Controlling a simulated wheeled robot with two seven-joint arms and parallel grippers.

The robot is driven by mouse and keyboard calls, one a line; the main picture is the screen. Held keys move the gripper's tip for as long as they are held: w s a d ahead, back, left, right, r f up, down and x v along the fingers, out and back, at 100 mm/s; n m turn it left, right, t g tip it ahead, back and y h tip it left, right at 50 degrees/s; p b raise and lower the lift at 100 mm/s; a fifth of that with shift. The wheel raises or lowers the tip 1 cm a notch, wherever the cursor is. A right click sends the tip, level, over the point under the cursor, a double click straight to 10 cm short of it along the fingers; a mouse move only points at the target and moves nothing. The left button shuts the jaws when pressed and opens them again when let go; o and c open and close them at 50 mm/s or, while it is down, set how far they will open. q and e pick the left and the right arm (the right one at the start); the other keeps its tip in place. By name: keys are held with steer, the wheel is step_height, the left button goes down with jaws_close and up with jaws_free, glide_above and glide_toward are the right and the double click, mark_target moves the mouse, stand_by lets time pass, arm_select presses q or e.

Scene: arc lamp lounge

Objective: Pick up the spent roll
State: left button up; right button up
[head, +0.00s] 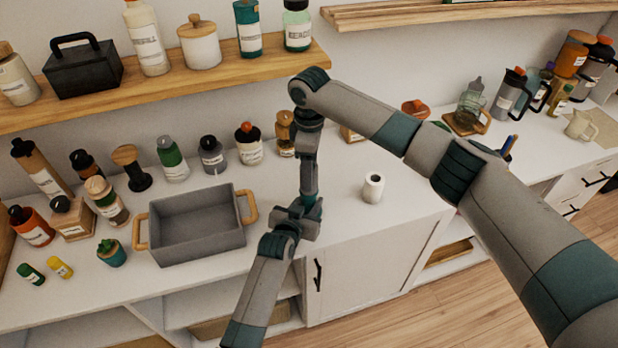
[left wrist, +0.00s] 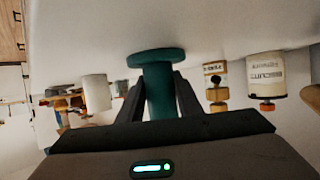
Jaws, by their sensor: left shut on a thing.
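In the left wrist view, my left gripper (left wrist: 160,88) is shut on the shaft of a teal cylinder (left wrist: 158,62) with a wide round flange. That view appears upside down; the flange is against or close to the white counter. I cannot tell whether this is the spent roll. In the head view, the left arm reaches the counter near the middle, where its fingers are hidden. My right arm comes from the right and hangs down over the same spot; its fingers are unclear. A white roll (head: 372,188) with a dark hole stands apart, and shows in the left wrist view (left wrist: 97,92).
A grey bin (head: 190,232) with wooden handles stands left of the arms. Several jars and bottles line the counter's back, including a biscuit jar (left wrist: 266,76). A wooden shelf (head: 105,97) hangs above. The counter around the white roll is clear.

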steer(key=shift+w+f, duration=0.2)
steer(key=shift+f, duration=2)
steer(key=c, duration=1.1)
